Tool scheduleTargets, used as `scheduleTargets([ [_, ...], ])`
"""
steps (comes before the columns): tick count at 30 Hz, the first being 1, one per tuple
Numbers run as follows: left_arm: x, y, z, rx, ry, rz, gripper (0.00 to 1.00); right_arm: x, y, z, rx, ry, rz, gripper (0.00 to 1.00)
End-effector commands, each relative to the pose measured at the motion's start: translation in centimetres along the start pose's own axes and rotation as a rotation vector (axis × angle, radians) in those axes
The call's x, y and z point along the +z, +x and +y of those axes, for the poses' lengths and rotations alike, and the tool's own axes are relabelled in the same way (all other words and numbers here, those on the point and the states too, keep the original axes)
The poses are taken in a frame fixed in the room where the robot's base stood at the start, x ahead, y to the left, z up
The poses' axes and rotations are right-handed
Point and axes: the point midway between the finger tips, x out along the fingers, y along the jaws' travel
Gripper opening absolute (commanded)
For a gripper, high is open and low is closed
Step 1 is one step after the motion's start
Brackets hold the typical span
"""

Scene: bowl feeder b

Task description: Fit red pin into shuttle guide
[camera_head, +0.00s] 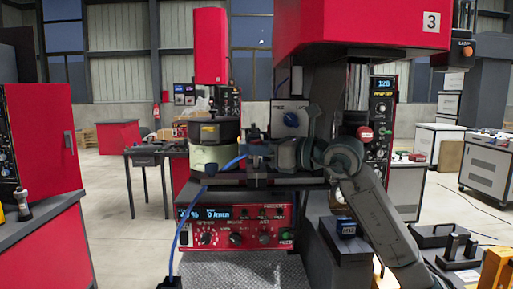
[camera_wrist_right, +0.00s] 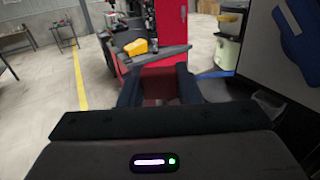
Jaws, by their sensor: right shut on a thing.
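My right gripper (camera_head: 258,154) is in front of the feeder machine, at the height of its dark ledge, with my arm reaching in from the lower right. In the right wrist view its two dark fingers (camera_wrist_right: 158,88) point away from the camera. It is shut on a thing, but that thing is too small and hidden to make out. I cannot pick out the red pin or the shuttle guide for certain in either view. My left gripper is not in view.
A pale feeder bowl (camera_head: 213,150) stands left of my gripper, with a blue cable (camera_head: 232,163) beside it. A red control panel (camera_head: 236,228) is below. A large red housing (camera_head: 360,25) hangs above. A red cabinet (camera_head: 40,140) stands at the left, with open floor between.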

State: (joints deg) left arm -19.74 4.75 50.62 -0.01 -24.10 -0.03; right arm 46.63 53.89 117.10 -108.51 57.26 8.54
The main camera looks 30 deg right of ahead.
Motion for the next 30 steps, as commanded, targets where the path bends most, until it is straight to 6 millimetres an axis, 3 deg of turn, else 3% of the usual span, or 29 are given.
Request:
scheduleTargets([
  [27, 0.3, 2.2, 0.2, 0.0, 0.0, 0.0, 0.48, -2.4, 0.0, 0.0, 0.0, 0.0, 0.0, 0.08],
  [28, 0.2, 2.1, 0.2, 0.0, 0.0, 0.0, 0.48, -2.3, 0.0, 0.0, 0.0, 0.0, 0.0, 0.34],
  [30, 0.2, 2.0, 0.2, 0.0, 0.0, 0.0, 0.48, -2.3, 0.0, 0.0, 0.0, 0.0, 0.0, 0.48],
])
